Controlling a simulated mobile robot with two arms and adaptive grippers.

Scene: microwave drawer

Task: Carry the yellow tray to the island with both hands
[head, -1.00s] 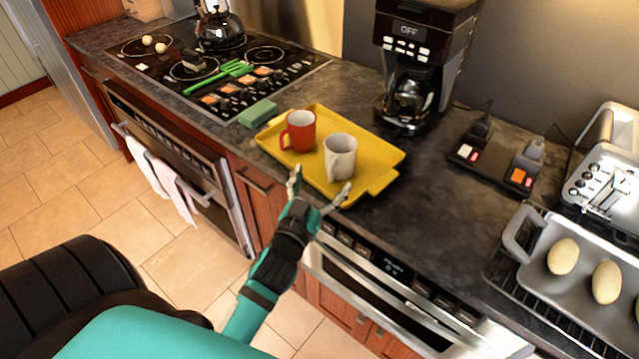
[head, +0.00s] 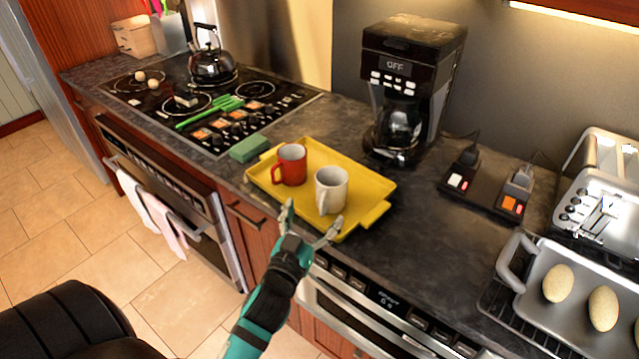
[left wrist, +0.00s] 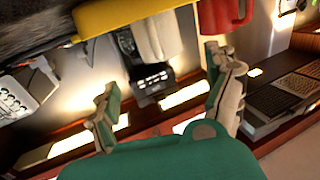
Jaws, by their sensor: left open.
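The yellow tray (head: 362,190) lies on the dark counter with a red mug (head: 291,165) and a white mug (head: 331,190) standing on it. My left gripper (head: 311,220) is open at the tray's near edge, its fingers spread below the white mug; I cannot tell whether they touch the tray. In the left wrist view, the open fingers (left wrist: 160,80) show with the tray (left wrist: 105,14), white mug (left wrist: 155,38) and red mug (left wrist: 226,14) at the top of the picture. My right gripper is not in view. I cannot make out the island.
A green sponge (head: 249,148) lies beside the tray's left end, next to the cooktop (head: 150,100). A coffee machine (head: 410,85) stands behind the tray. A grey pan with eggs (head: 590,335) is at the right. Counter (head: 425,220) between tray and pan is clear.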

